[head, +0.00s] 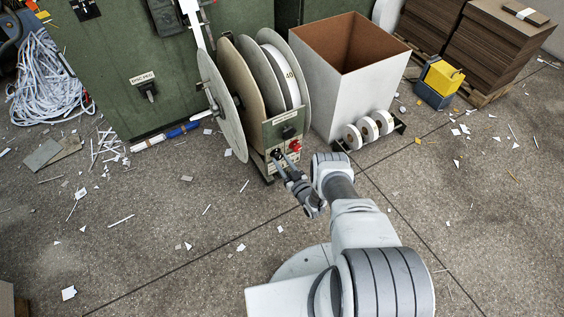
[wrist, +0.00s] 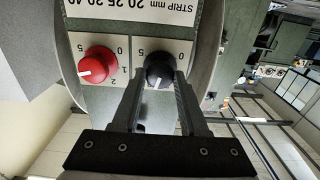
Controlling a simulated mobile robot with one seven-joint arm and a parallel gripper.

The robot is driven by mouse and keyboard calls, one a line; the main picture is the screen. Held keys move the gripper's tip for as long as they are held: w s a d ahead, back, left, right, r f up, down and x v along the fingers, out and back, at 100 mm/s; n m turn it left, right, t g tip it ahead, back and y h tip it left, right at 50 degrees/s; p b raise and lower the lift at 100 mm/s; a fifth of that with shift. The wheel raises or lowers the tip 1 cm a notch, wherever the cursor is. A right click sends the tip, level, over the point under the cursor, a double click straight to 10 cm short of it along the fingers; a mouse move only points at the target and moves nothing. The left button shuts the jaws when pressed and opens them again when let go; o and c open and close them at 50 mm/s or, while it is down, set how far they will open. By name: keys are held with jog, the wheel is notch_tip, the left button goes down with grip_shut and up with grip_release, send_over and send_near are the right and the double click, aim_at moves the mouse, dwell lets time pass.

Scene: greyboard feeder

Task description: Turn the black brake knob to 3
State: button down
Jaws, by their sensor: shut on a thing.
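The black brake knob (wrist: 159,70) sits on the pale front plate of the feeder, beside a red knob (wrist: 97,66). My gripper (wrist: 163,78) is shut on the black knob, one finger on each side of it. A small white pointer mark shows on the knob's lower part in the wrist view, which sees the panel upside down. Some scale digits show around the knob, but the fingers hide others, so I cannot tell its exact setting. In the head view my gripper (head: 280,164) reaches the panel's lower left, where the black knob is mostly hidden; the red knob (head: 295,146) is clear.
Large reels (head: 222,105) stand upright in the feeder behind the panel. A tall open white bin (head: 335,95) and small white rolls (head: 368,128) are to the right. A green cabinet (head: 115,65) is behind on the left.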

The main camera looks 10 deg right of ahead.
jog(key=shift+m, duration=0.8)
jog(key=shift+r, duration=0.1)
jog(key=shift+c, duration=2.2)
grip_release()
jog(key=shift+s, duration=0.1)
